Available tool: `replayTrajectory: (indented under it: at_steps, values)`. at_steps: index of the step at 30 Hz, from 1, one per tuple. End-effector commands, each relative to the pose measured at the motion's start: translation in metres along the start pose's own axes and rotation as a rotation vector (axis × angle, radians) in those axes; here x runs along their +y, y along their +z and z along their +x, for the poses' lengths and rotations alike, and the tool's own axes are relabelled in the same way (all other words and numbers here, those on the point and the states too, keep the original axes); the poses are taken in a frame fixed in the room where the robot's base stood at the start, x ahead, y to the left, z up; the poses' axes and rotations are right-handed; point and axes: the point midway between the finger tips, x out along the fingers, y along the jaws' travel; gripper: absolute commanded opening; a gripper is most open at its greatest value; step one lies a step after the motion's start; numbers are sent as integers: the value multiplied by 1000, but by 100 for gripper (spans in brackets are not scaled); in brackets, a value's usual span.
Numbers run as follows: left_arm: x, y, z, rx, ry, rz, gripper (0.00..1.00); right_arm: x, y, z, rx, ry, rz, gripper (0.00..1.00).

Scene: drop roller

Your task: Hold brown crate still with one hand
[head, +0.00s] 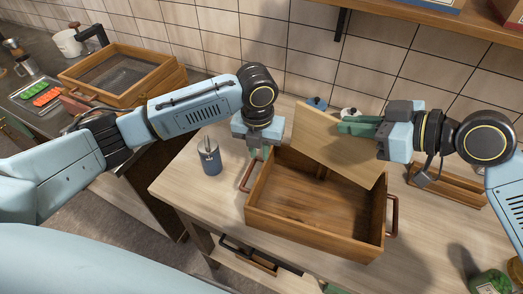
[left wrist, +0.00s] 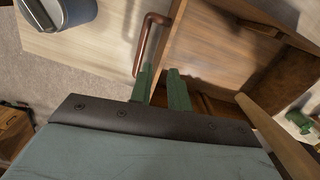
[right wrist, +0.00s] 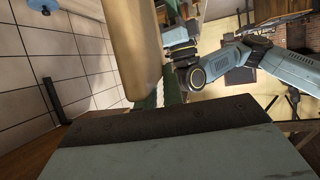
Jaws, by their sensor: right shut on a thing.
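The brown crate (head: 312,226) is an open wooden box with a copper handle on each side, on the light table. My left gripper (head: 262,154) is at its back left corner. In the left wrist view its green fingers (left wrist: 161,88) are apart, one on each side of the crate's side wall (left wrist: 176,60), beside the copper handle (left wrist: 150,42). Contact with the wall is unclear. My right gripper (head: 345,127) is shut on a pale wooden board (head: 325,148), tilted over the crate's back. The board (right wrist: 130,45) also shows in the right wrist view.
A blue-grey canister (head: 210,160) stands left of the crate. A low wooden tray (head: 448,186) is on the right, near a green jar (head: 490,283). A glass-topped wooden case (head: 118,75) sits on the left counter. A shelf overhangs the back wall.

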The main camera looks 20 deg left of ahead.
Motion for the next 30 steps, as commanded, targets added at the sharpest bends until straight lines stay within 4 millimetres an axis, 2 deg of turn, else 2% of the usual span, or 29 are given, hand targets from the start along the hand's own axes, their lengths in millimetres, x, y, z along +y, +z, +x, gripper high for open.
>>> replayTrajectory:
  at_steps: [4,7,21,25,30]
  values:
    - [-7,-7,-1,24,17,86,18,0,-1,0,1,0,-1,0]
    - [-7,-8,8,29,20,94,18,0,0,0,1,0,-1,0]
    - [-5,-10,91,27,20,90,18,0,-1,0,1,0,-1,0]
    - [-5,-10,106,26,20,89,18,0,-1,0,1,0,-1,0]
    - [-5,-10,116,24,19,89,18,0,-1,0,1,0,-1,0]
